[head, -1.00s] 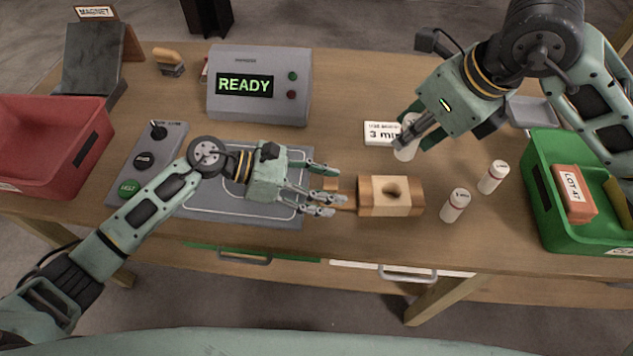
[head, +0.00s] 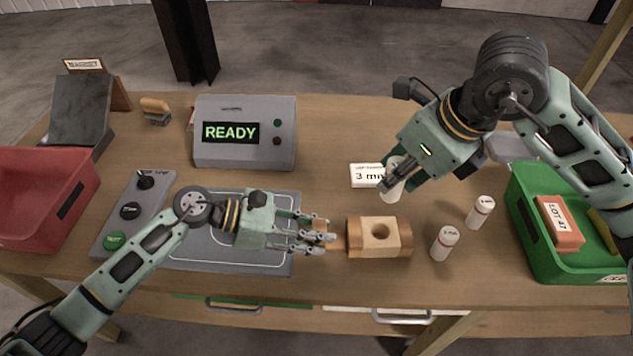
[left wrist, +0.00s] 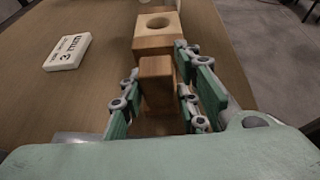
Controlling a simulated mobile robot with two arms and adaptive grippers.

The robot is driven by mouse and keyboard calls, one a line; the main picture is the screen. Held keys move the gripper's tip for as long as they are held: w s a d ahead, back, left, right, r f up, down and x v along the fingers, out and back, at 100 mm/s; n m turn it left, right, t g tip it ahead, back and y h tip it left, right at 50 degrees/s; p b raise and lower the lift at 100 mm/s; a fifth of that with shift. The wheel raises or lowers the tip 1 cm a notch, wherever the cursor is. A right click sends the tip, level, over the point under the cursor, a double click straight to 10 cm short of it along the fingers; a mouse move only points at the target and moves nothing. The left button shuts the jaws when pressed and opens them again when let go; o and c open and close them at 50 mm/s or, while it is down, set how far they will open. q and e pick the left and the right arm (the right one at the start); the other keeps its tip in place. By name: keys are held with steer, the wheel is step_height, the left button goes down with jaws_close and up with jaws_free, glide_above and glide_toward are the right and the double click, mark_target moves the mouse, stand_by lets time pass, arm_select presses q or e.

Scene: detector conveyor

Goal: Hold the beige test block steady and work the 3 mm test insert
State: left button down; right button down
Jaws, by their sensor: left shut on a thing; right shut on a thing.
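The beige test block (head: 365,245) lies on the table with a round hole in its top and browner wooden ends. It also shows in the left wrist view (left wrist: 158,40). My left gripper (head: 320,235) is shut on the block's narrow wooden end piece (left wrist: 157,75), with fingers on both sides. My right gripper (head: 388,180) is shut on a white cylindrical insert (head: 393,191), held tilted above and behind the block, apart from the hole. A white "3 mm" label (head: 364,175) stands just left of it. Any marking on the held insert is unreadable.
Two white cylinders, one near (head: 444,243) and one farther (head: 480,212), stand right of the block. A green bin (head: 545,262) is at the right, a red bin (head: 50,225) at the left. A grey READY display unit (head: 245,150) stands behind the grey plate (head: 230,258).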

steer(key=w+d+f+m+h, duration=0.1)
steer(key=w+d+f+m, duration=0.15)
steer(key=d, duration=0.35)
steer(key=w+d+f+m+h, duration=0.1)
steer(key=w+d+f+m, duration=0.15)
steer(key=d, duration=0.25)
steer(key=shift+m+t, duration=0.4)
steer(key=shift+m, duration=0.1)
steer(key=shift+s+d+f, duration=0.1)
steer(key=shift+d+f, duration=0.05)
steer(key=shift+f, duration=1.6)
steer(key=shift+s+d+f, duration=0.1)
steer(key=shift+f, duration=1.65)
steer(key=shift+s+d+f, duration=0.1)
steer(key=shift+d+f, duration=0.05)
steer(key=shift+f, duration=1.6)
steer(key=c, duration=1.9)
jaws_free()
steer(key=shift+f, duration=0.15)
steer(key=shift+c, duration=0.2)
steer(key=o, duration=0.5)
